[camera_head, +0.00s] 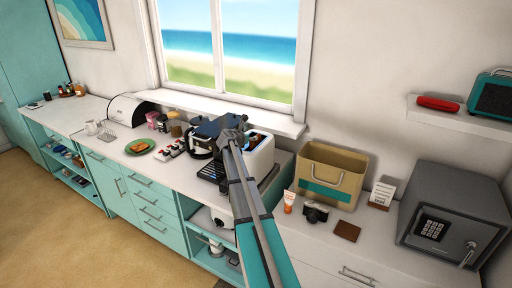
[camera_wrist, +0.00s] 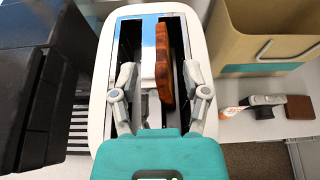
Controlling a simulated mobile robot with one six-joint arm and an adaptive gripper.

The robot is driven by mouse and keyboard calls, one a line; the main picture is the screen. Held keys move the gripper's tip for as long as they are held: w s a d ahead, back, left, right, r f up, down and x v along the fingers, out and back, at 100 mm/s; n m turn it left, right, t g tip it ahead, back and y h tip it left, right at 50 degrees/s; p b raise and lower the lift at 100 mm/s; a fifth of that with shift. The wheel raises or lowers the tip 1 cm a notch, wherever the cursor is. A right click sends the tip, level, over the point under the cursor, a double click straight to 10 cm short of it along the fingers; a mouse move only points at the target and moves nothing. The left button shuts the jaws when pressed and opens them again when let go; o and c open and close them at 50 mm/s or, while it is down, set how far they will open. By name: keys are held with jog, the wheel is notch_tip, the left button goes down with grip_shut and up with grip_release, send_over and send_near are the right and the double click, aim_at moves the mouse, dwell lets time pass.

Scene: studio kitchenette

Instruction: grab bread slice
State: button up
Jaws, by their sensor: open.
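A browned bread slice (camera_wrist: 163,62) stands on edge in the white toaster (camera_wrist: 103,75), in the wrist view. My gripper (camera_wrist: 158,78) is open above the toaster, one finger on each side of the slice, with a gap at the left finger. I cannot tell whether the right finger touches the slice. In the head view my gripper (camera_head: 232,130) hides part of the toaster (camera_head: 262,155). Another piece of toast (camera_head: 138,145) lies on a green plate (camera_head: 130,151) farther left on the counter.
A tan bag (camera_wrist: 250,50) stands close to the right of the toaster. A black appliance (camera_wrist: 45,110) is close on the left. A camera (camera_head: 316,211), an orange-and-white tube (camera_head: 289,202) and a grey safe (camera_head: 455,215) are on the right counter.

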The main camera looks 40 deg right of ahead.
aim_at(256, 145)
jog(key=b+x, duration=0.1)
jog(key=x, duration=0.3)
jog(key=shift+w+d+f+b, duration=0.15)
jog(key=shift+d+b, duration=0.15)
jog(key=shift+d, duration=0.05)
grip_shut()
dwell(0.4)
